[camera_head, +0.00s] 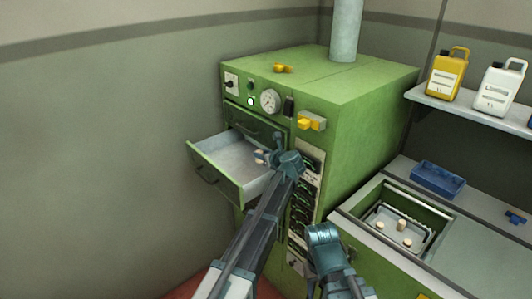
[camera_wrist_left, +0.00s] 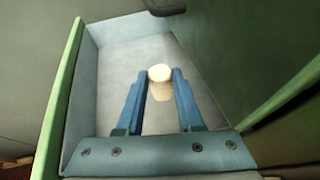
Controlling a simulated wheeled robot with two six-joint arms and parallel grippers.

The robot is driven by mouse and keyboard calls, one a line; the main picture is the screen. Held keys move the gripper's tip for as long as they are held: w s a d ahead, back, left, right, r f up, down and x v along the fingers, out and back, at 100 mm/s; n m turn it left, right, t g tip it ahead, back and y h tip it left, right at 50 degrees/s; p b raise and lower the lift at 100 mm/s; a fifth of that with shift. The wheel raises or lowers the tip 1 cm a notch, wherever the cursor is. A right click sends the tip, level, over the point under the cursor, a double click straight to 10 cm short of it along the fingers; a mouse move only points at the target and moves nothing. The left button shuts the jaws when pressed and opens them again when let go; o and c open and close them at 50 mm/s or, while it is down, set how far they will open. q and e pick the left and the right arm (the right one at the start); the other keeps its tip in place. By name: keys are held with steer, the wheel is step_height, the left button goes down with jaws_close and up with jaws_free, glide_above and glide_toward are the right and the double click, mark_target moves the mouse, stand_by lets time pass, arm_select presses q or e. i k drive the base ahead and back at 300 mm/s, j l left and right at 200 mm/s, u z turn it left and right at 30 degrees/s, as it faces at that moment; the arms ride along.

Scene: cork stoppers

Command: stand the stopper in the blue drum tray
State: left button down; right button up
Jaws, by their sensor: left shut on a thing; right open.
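My left gripper (camera_head: 262,155) is over the open drawer (camera_head: 218,159) of the green cabinet. In the left wrist view, its blue fingers (camera_wrist_left: 160,85) are shut on a pale cork stopper (camera_wrist_left: 160,74), upright between the fingertips. Whether the stopper touches the drawer floor I cannot tell. In the head view the stopper (camera_head: 258,161) is small and partly hidden by the fingers. A blue tray (camera_head: 438,182) sits on the counter at right and looks empty. My right gripper (camera_head: 323,234) is open, in front of the cabinet, low in the picture; nothing shows in it.
A sunken bay in the right counter holds a grey tray (camera_head: 390,240) with 3 pale stoppers (camera_head: 401,225). Yellow (camera_head: 447,75) and white (camera_head: 500,90) jugs stand on the shelf above. The drawer's walls and the cabinet front surround my left gripper. A small blue item (camera_head: 515,217) lies far right.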

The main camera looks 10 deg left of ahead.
mark_target(433, 185)
steer(key=k+j+z, duration=0.15)
steer(key=j, duration=0.15)
steer(key=k+z, duration=0.2)
steer(key=k+l+z, duration=0.15)
steer(key=l, duration=0.2)
steer(key=l+z, duration=0.1)
steer(key=l, duration=0.25)
steer(key=i+j+z, duration=0.45)
steer(key=z, duration=0.25)
steer(key=i+j+z, duration=0.15)
steer(key=j+z, duration=0.15)
steer(key=i+j+z, duration=0.15)
steer(key=j+z, duration=0.2)
steer(key=j, duration=0.15)
steer(key=j+z, duration=0.35)
steer(key=i, duration=0.05)
